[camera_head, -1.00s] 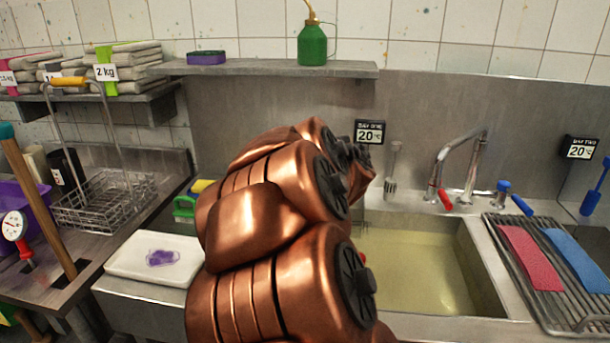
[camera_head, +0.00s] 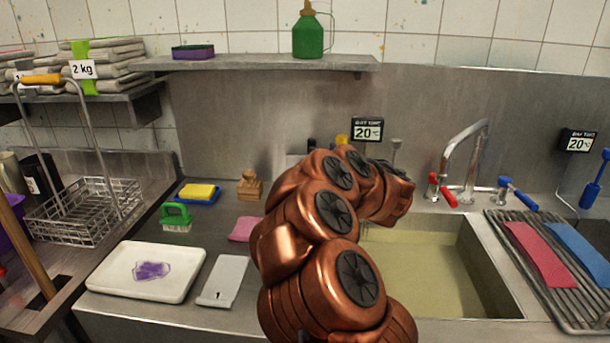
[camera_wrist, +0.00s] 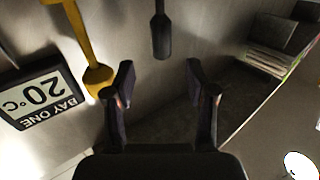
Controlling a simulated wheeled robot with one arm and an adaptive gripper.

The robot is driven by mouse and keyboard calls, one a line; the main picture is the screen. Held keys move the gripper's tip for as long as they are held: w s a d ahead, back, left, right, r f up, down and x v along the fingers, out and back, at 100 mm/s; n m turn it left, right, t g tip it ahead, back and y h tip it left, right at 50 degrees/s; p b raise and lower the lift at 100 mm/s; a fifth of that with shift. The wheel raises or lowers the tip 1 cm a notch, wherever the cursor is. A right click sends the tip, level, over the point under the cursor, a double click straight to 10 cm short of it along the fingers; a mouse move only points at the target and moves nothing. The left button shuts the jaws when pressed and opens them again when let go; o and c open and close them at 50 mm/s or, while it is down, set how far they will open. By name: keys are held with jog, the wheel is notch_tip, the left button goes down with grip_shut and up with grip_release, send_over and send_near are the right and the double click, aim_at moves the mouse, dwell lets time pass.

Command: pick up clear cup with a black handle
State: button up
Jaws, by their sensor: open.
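I cannot make out a clear cup with a black handle for certain in either view. In the wrist view a dark handle-like piece (camera_wrist: 161,35) hangs beyond the fingertips, near the middle. Its body is out of frame, so I cannot tell whether it belongs to the cup. My gripper (camera_wrist: 160,78) is open, with its two dark fingers apart and nothing between them. In the head view my copper arm hides the gripper. A dark handle top (camera_head: 312,145) shows behind the arm, against the back wall.
A yellow tool (camera_wrist: 92,55) and the BAY ONE sign (camera_wrist: 42,92) are left of the fingers. The filled sink (camera_head: 425,265) is right of my arm. A white tray (camera_head: 185,285), green brush (camera_head: 176,217) and yellow sponge (camera_head: 198,191) lie left. A shelf (camera_head: 260,64) runs above.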

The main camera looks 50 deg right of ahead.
aim_at(314, 145)
jog(key=shift+p+x, duration=0.35)
jog(key=shift+x, duration=3.25)
jog(key=shift+a+f, duration=0.1)
grip_shut()
